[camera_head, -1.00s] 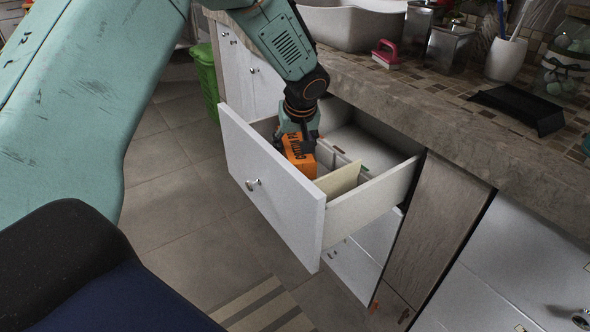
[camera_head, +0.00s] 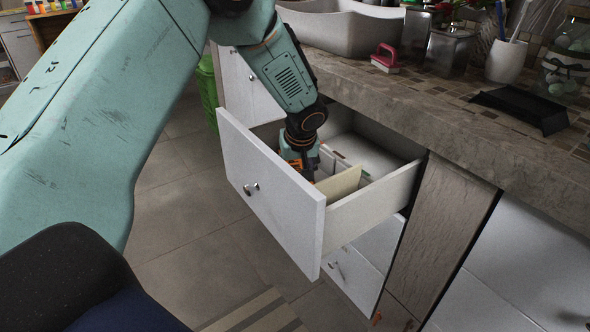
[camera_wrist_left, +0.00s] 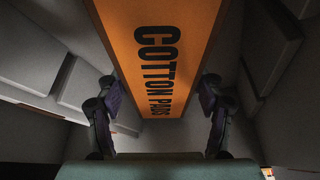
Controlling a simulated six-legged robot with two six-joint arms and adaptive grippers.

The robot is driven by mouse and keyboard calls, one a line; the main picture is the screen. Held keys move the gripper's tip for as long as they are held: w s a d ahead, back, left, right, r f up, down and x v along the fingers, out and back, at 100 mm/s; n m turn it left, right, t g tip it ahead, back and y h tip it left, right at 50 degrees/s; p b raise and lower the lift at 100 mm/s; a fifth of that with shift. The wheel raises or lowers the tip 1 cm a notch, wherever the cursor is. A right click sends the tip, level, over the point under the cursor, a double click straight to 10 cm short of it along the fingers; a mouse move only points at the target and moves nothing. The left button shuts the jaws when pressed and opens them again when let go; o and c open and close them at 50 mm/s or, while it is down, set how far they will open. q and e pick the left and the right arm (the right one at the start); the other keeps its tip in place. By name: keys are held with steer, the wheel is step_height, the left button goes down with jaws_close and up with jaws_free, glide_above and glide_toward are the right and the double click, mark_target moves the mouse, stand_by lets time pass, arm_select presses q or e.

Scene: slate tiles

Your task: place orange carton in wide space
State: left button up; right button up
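The orange carton (camera_wrist_left: 165,60), lettered "COTTON PADS", fills the middle of the left wrist view between the fingers of my left gripper (camera_wrist_left: 160,95). The fingers lie along its two sides and appear closed on it. In the head view my left gripper (camera_head: 300,165) reaches down into the open white drawer (camera_head: 268,195). Only slivers of orange show there; the carton is mostly hidden by the gripper and the drawer front. A cream divider (camera_head: 341,184) stands in the drawer to the right of the gripper. The carton's underside and any contact with the drawer floor are hidden. My right gripper is out of view.
White boxes (camera_head: 326,158) lie in the drawer beside the gripper. The stone counter edge (camera_head: 440,125) overhangs the drawer's back. On the counter are a sink (camera_head: 345,30), a pink-handled brush (camera_head: 385,57) and a black tray (camera_head: 520,108). A green bin (camera_head: 207,90) stands behind.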

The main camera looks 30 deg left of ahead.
arm_select(q)
steer(key=shift+o, duration=1.3)
steer(key=shift+d+r, duration=0.1)
steer(key=shift+r, duration=0.05)
steer(key=shift+r+p, duration=0.25)
steer(key=shift+p, duration=0.05)
steer(key=p+v, duration=0.4)
steer(key=v, duration=0.8)
